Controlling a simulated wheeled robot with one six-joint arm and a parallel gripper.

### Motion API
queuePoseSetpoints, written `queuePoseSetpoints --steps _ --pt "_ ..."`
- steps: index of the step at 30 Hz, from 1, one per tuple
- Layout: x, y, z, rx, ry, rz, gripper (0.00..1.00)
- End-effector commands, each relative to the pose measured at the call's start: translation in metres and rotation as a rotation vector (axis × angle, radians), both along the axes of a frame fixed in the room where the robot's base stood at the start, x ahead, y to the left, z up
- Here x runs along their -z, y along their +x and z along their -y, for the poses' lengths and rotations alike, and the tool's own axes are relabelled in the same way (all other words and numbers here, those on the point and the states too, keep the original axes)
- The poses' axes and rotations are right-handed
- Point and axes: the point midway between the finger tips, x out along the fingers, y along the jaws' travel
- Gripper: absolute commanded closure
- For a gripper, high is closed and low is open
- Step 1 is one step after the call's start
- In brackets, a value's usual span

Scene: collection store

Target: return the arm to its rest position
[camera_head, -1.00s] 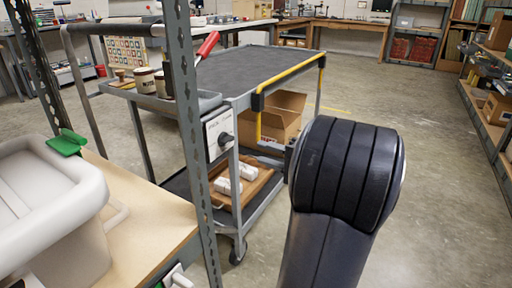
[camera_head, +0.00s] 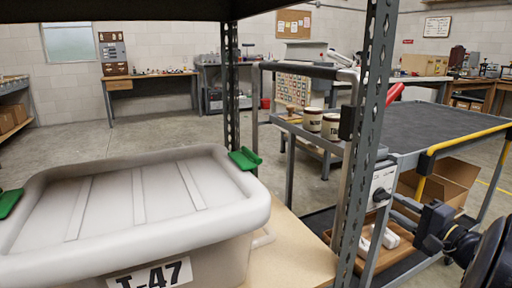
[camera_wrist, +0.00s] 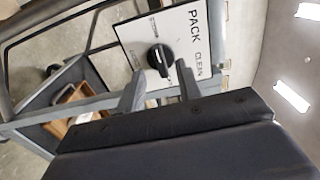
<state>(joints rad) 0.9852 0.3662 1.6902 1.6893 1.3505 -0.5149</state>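My gripper (camera_head: 402,208) shows at the lower right of the head view, close to the cart's switch panel (camera_head: 383,184). In the wrist view my gripper (camera_wrist: 159,72) is open, its two dark fingers spread apart with nothing held between them. A black rotary knob (camera_wrist: 160,58) on the white panel, marked PACK and CLEAN, shows just beyond and between the fingertips. I cannot tell whether the fingers touch the panel. Part of my dark arm is cut off at the right edge of the head view.
The grey cart (camera_head: 452,121) has a yellow rail, a red handle, jars and a lower shelf with a carton (camera_head: 447,183). A rack post (camera_head: 366,130) stands between. A lidded tote T-47 (camera_head: 140,215) fills the lower left. Open floor (camera_head: 90,145) lies behind.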

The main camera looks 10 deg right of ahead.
Motion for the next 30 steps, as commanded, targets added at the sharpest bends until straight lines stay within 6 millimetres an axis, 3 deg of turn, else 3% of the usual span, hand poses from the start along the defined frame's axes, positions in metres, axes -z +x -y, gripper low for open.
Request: queuePoseSetpoints --steps 8,26,30 --pt "0.001 0.033 -0.012 -0.002 0.001 0.000 0.66" --pt "0.001 0.032 -0.011 0.001 0.007 -0.002 0.66" --pt "-0.002 0.017 -0.005 0.005 0.002 -0.001 0.66"
